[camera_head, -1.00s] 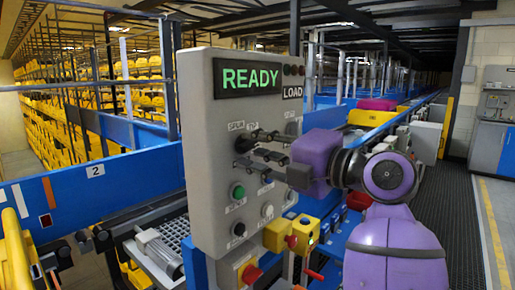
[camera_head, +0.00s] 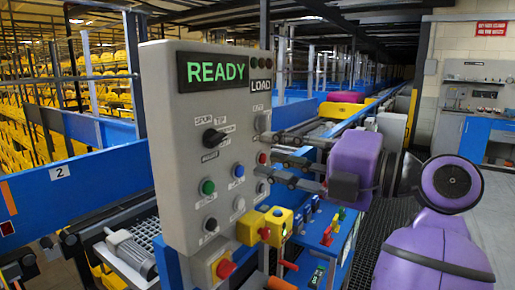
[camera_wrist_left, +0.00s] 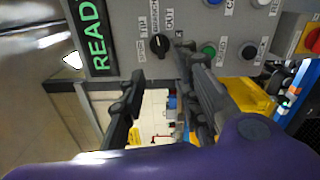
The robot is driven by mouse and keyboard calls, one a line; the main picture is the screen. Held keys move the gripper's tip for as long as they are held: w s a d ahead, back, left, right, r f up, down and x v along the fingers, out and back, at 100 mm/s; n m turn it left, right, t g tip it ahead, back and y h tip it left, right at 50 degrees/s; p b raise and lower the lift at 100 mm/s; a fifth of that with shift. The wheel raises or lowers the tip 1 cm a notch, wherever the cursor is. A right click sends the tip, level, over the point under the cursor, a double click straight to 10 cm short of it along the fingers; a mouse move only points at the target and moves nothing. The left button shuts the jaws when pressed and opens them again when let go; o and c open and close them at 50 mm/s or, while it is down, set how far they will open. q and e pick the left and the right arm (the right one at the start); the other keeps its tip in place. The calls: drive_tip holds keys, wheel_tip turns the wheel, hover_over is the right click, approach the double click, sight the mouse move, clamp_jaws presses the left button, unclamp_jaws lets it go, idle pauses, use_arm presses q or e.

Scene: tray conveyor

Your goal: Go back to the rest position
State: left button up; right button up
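My left gripper (camera_head: 268,154) is open and empty, in front of the right edge of the grey control panel (camera_head: 170,130). Its two dark fingers stand apart in the left wrist view (camera_wrist_left: 155,85), with nothing between them but background. The black selector knob (camera_head: 213,138) on the panel is clear of the fingers, to their left; it also shows in the left wrist view (camera_wrist_left: 160,44). The panel display (camera_head: 215,71) reads READY in green. The fingers hide part of the panel's right side. My right gripper is out of view.
Green, blue, black and white buttons sit low on the panel. Yellow boxes with red knobs (camera_head: 252,228) stick out below it. Blue conveyor rails (camera_head: 90,185) lie to the left. A workbench (camera_head: 487,138) stands at the far right, with open floor before it.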

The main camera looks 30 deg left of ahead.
use_arm(q)
drive_tip(key=shift+d, duration=0.3)
